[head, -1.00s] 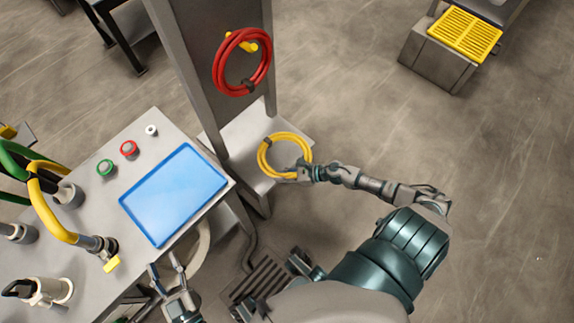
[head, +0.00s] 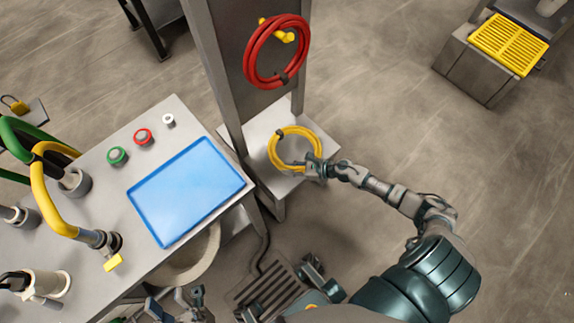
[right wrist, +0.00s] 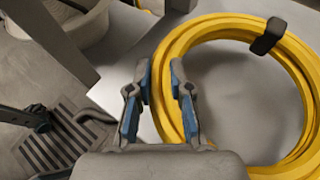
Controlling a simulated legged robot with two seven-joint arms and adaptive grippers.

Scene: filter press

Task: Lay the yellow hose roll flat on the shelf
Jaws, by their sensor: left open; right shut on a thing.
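The yellow hose roll (head: 271,153) appears flat over the grey shelf (head: 258,131) at the foot of the metal stand. It fills the right side of the right wrist view (right wrist: 297,75), with a black tie at its top. My right gripper (head: 310,166) is shut on the roll's near right edge in the head view; the hose runs between its fingers in the right wrist view (right wrist: 157,82). Whether the whole roll touches the shelf is hard to tell. My left gripper (head: 174,303) is open and empty at the bottom edge, below the bench.
A red hose roll (head: 250,50) hangs on a yellow peg on the stand above the shelf. A bench (head: 110,185) with a blue panel (head: 187,190), buttons and pipes stands to the left. A floor grate (head: 268,288) lies below.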

